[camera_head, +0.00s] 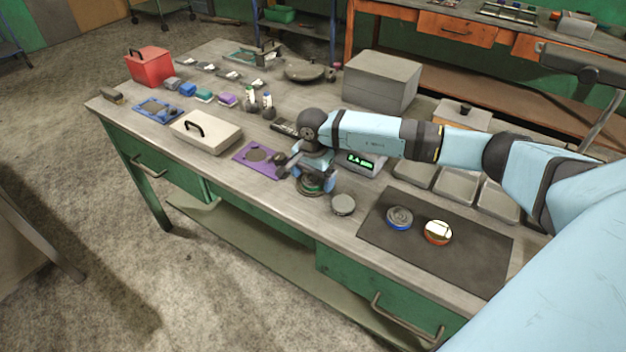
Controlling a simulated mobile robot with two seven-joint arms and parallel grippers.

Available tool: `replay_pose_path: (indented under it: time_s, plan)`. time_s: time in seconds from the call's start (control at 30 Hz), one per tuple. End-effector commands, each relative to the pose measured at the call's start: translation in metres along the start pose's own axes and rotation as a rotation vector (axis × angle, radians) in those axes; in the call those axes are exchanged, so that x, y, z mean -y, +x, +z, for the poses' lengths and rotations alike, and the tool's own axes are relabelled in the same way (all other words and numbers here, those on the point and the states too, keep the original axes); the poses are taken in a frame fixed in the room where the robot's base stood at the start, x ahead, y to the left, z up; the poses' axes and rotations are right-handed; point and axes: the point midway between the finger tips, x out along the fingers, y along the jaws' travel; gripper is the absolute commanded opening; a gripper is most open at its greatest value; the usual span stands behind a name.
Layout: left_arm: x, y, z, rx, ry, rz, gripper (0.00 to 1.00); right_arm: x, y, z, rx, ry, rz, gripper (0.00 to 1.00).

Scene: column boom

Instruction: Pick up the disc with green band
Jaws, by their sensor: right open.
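The disc with green band (311,191) lies on the workbench (265,205) near its front edge. My right gripper (314,186) is open and points down right over this disc, with its fingers low around it. The gripper hides the top of the disc, and I cannot tell whether the fingers touch it. My left gripper is not in view.
A plain grey disc (343,204) lies close to the right. A dark mat (460,262) holds a blue-banded disc (399,218) and an orange-banded disc (438,232). A purple plate (246,161) lies left of the gripper, and a scale (366,163) stands behind.

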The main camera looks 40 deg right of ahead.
Motion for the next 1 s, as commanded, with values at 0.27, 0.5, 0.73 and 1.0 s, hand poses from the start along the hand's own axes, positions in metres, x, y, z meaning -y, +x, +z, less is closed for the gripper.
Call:
replay_pose_path:
  time_s: [0.27, 0.5, 0.73, 1.0]
  plan:
    - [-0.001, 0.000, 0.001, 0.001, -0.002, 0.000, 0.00, 0.000, 0.000, 0.000, -0.001, 0.000, -0.001, 0.75]
    - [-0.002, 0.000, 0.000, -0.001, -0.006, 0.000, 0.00, 0.001, -0.001, -0.001, -0.001, 0.000, -0.002, 0.23]
    - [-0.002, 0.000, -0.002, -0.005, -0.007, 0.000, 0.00, 0.001, -0.002, -0.001, -0.001, 0.000, -0.002, 0.22]
    - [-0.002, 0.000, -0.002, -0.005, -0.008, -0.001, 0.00, 0.001, -0.026, -0.001, -0.002, 0.000, -0.005, 0.22]
